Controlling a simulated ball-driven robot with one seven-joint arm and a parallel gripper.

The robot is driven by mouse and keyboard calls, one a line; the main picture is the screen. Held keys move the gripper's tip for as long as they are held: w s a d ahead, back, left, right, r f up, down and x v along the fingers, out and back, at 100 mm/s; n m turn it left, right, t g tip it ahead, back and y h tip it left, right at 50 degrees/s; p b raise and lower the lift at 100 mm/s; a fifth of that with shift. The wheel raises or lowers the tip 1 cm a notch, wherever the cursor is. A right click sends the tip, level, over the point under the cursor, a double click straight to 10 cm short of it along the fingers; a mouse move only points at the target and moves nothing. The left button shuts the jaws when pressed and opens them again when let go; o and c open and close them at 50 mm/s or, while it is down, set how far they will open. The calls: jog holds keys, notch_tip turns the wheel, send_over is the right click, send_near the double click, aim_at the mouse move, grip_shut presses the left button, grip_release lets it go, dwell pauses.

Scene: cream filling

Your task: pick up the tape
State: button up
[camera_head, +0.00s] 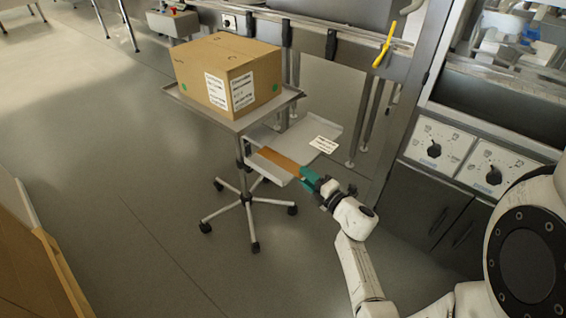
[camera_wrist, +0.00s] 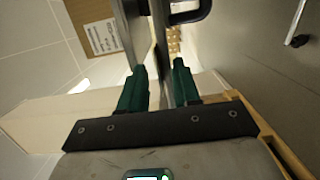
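I cannot pick out a tape with certainty in either view. A flat orange-brown piece (camera_head: 280,161) lies at the near side of the lower tray (camera_head: 262,136) of the cart, and I cannot tell what it is. My gripper (camera_head: 308,177) is at the near right corner of that tray, its teal fingers close to the brown piece. In the wrist view my gripper (camera_wrist: 160,82) shows two green fingers apart with a clear gap and nothing visibly held between them. Whether the fingers touch the tray cannot be told.
A large cardboard box (camera_head: 225,72) with white labels sits on the cart's upper tray (camera_head: 285,98), above and left of my gripper. A white paper (camera_head: 325,144) lies on the lower tray. Steel kitchen units (camera_head: 480,155) stand at right. The floor (camera_head: 120,170) at left is open.

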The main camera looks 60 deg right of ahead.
grip_shut()
dwell(0.4)
